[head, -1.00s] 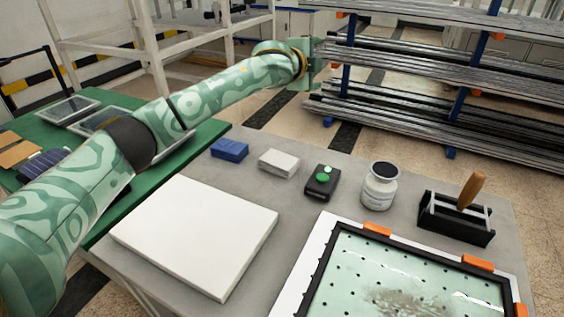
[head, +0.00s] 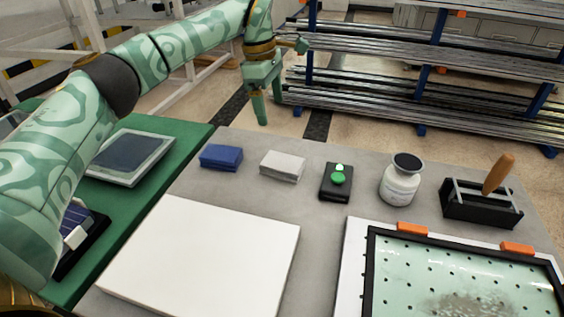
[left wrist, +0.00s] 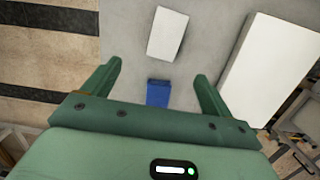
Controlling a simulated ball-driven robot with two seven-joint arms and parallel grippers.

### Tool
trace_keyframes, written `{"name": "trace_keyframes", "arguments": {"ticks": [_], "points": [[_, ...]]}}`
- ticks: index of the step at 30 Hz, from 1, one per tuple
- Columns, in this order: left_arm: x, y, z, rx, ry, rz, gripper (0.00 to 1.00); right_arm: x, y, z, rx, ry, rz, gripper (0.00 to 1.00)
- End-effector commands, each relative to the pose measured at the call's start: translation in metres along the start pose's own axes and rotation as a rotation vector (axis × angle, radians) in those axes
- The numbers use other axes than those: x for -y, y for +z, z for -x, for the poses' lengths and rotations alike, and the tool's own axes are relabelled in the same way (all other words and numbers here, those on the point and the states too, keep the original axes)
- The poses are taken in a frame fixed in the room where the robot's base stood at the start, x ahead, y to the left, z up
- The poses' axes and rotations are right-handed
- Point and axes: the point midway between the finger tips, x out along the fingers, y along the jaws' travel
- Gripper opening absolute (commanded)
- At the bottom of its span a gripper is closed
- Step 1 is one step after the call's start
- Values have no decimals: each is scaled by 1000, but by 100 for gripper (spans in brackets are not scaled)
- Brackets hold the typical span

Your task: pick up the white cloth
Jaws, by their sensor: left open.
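The white cloth (head: 282,166) is a small folded block lying flat on the grey table, between a blue cloth (head: 220,156) and a black device with a green button (head: 336,180). In the left wrist view the white cloth (left wrist: 167,33) lies beyond the fingertips, and the blue cloth (left wrist: 159,93) shows between the fingers. My left gripper (head: 265,108) points downward past the table's far edge, above and apart from both cloths. In the left wrist view its fingers (left wrist: 158,70) are spread wide with nothing held. My right gripper is out of view.
A large white slab (head: 200,255) lies in front of the cloths. A white bottle (head: 401,180), a black holder with a wooden handle (head: 482,208) and a framed perforated plate (head: 450,285) stand to the right. A rack of bars (head: 430,90) is behind the table.

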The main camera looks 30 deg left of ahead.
Motion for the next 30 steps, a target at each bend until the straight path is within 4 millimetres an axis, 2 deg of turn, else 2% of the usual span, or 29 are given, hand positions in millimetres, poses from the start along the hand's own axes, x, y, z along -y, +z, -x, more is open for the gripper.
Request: {"name": "trace_keyframes", "arguments": {"ticks": [4, 11, 15, 22, 27, 30], "points": [[8, 1, -16, 8, -44, -40, 85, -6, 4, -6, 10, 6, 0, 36], [9, 1, -76, 8, -47, -41, 85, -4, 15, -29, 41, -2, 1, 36], [10, 2, -103, 9, -45, -41, 85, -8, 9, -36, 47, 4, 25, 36], [11, 4, -120, 11, -41, -40, 85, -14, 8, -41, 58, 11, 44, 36], [8, 4, -155, 9, -46, -40, 85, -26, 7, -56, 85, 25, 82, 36], [9, 4, -164, 9, -43, -39, 85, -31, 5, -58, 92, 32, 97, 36]]}}
